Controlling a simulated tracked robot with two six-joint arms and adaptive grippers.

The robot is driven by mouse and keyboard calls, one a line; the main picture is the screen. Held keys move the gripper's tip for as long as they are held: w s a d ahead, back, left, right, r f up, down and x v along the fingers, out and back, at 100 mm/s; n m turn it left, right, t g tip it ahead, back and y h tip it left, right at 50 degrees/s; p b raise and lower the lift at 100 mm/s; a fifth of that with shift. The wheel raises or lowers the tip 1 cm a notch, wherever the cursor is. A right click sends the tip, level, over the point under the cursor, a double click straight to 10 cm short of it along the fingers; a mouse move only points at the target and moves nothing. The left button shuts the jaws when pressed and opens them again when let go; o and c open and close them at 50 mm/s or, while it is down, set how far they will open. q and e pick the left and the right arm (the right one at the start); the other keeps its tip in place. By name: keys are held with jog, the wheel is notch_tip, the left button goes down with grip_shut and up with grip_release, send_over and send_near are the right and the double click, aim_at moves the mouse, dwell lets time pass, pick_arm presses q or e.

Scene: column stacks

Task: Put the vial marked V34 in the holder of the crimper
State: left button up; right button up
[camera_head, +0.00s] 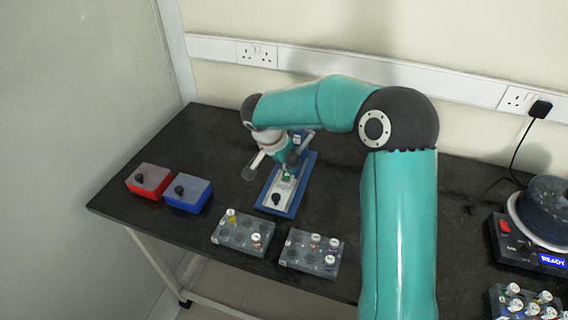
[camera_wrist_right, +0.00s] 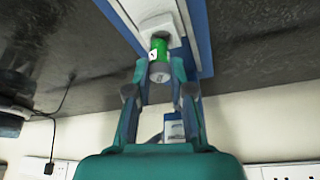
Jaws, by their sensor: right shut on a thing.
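The crimper (camera_head: 304,181) has a blue base with a pale plate and a black knob, and stands mid-table. My right gripper (camera_head: 287,165) is over it, pointing down, and partly hides its upper parts. In the right wrist view my gripper (camera_wrist_right: 159,73) is shut on a vial (camera_wrist_right: 159,50) with a green body and a grey cap. The vial's far end is at a dark opening in the white holder (camera_wrist_right: 154,16) of the crimper; I cannot tell how deep it sits. The vial's mark is too small to read. My left gripper is out of view.
Two grey racks (camera_head: 243,234) (camera_head: 310,253) with several capped vials stand at the front. A red box (camera_head: 149,181) and a blue box (camera_head: 188,194) are at the left. A device with a READY display (camera_head: 552,260) and another vial rack (camera_head: 527,302) are at the right.

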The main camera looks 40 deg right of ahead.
jog(key=shift+w+b, duration=0.15)
jog(key=shift+b, duration=0.15)
dwell(0.9)
jog(key=shift+b, duration=0.4)
dwell(0.4)
jog(key=shift+f+b, duration=0.55)
jog(key=shift+b, duration=0.35)
dwell(0.7)
jog(key=shift+f+b, duration=0.35)
jog(key=shift+b, duration=0.15)
jog(key=o, duration=0.9)
jog(key=o, duration=0.3)
